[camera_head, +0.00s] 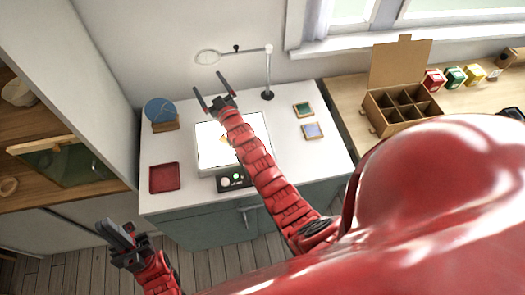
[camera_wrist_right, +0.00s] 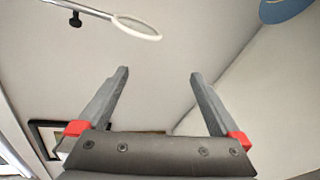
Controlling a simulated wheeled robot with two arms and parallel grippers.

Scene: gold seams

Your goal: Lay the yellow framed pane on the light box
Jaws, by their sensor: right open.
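The light box (camera_head: 206,152) glows white on the worktop, with a dark control panel on its front. A small yellow-amber patch (camera_head: 223,139) shows on its lit top, mostly hidden by my right arm; it looks like part of the yellow framed pane. My right gripper (camera_head: 210,92) is past the back edge of the light box, fingers spread and empty. In the right wrist view (camera_wrist_right: 160,85) nothing is between the fingers. A dark-edged frame (camera_wrist_right: 42,132) shows partly behind the gripper; I cannot tell what it is. My left gripper (camera_head: 115,232) is low, off the worktop's front-left corner.
A red tray (camera_head: 164,178) and a blue disc on a wooden stand (camera_head: 160,110) are on the left. A green pane (camera_head: 303,110) and a blue pane (camera_head: 312,131) lie on the right. A magnifier stand (camera_head: 268,75) rises behind. A divided carton (camera_head: 402,108) stands further right.

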